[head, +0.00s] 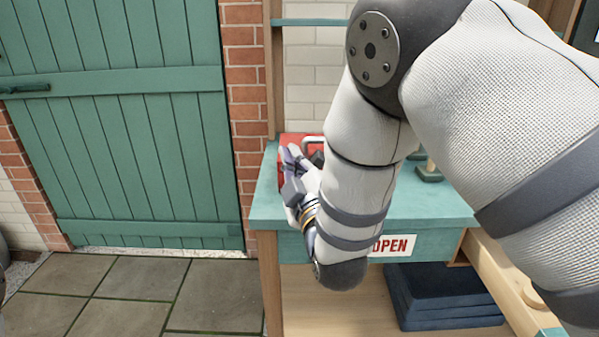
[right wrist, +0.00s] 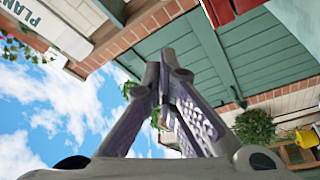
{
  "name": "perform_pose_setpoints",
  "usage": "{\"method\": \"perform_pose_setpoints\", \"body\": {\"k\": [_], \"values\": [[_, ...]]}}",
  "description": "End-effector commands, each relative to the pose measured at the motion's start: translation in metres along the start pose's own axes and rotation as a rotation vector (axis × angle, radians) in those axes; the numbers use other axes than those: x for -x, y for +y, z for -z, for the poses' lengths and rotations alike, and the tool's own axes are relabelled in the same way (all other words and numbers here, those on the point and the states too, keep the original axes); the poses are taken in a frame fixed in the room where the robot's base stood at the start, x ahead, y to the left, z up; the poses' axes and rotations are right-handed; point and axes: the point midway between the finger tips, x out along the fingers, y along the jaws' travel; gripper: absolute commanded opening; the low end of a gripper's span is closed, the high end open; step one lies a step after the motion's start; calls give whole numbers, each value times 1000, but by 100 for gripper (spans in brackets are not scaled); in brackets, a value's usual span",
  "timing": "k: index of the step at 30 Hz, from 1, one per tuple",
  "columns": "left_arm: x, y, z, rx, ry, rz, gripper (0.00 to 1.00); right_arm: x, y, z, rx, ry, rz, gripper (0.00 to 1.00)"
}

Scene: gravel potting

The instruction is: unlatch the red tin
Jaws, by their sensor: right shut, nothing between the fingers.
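The red tin (head: 290,138) stands on the teal counter (head: 450,205), mostly hidden behind my right gripper and forearm. A pale metal loop (head: 313,141) shows at its front, beside the gripper; I cannot tell whether it is the latch or a handle. My right gripper (head: 289,155) is in front of the tin with its fingers shut and empty. Whether the fingertips touch the tin is not clear. In the right wrist view the fingers (right wrist: 166,62) meet at the tips, and a red surface (right wrist: 226,8) shows at the top edge. My left gripper is out of view.
My right arm covers much of the counter. A dark green object (head: 428,172) stands on the counter right of the arm. An OPEN sign (head: 394,246) hangs on the front edge. Dark blue stacked items (head: 445,295) lie on the lower shelf. Paved floor (head: 120,300) is clear at left.

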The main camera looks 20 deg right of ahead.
Motion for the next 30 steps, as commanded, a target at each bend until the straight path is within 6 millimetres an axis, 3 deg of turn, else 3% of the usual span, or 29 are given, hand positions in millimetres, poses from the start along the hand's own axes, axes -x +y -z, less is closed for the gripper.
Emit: {"method": "perform_pose_setpoints", "body": {"k": [4, 12, 25, 30], "values": [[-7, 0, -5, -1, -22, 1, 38, -31, -3, -3, -2, -3, 2, 0], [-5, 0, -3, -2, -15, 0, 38, -18, 0, -36, 0, -3, 1, 0], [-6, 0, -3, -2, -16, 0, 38, -17, 0, -39, -2, -2, 0, 0], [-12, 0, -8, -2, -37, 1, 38, -26, -5, -44, -24, -5, -3, 0]]}}
